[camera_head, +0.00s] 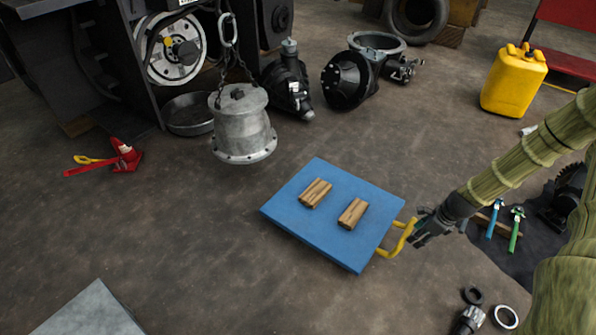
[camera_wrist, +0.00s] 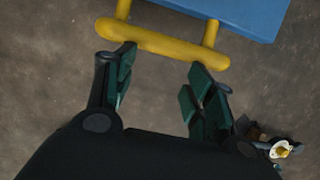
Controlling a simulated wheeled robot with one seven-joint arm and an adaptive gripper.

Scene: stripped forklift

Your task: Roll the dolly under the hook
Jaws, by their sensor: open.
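The dolly (camera_head: 300,226) is a flat blue platform on the floor, with two wooden blocks (camera_head: 334,203) on top and a yellow handle (camera_head: 400,238) on its right side. The drum is up and left of the dolly. My gripper (camera_head: 420,232) is just right of the handle. In the wrist view my gripper (camera_wrist: 162,90) is open and empty, its fingertips close to the yellow handle bar (camera_wrist: 160,43).
A black machine with a wheel (camera_head: 171,48) stands at the upper left, with a round pan (camera_head: 188,114) below it. Dark machine parts (camera_head: 349,78) lie behind the dolly. A yellow canister (camera_head: 514,80) stands at right. Floor between dolly and drum is clear.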

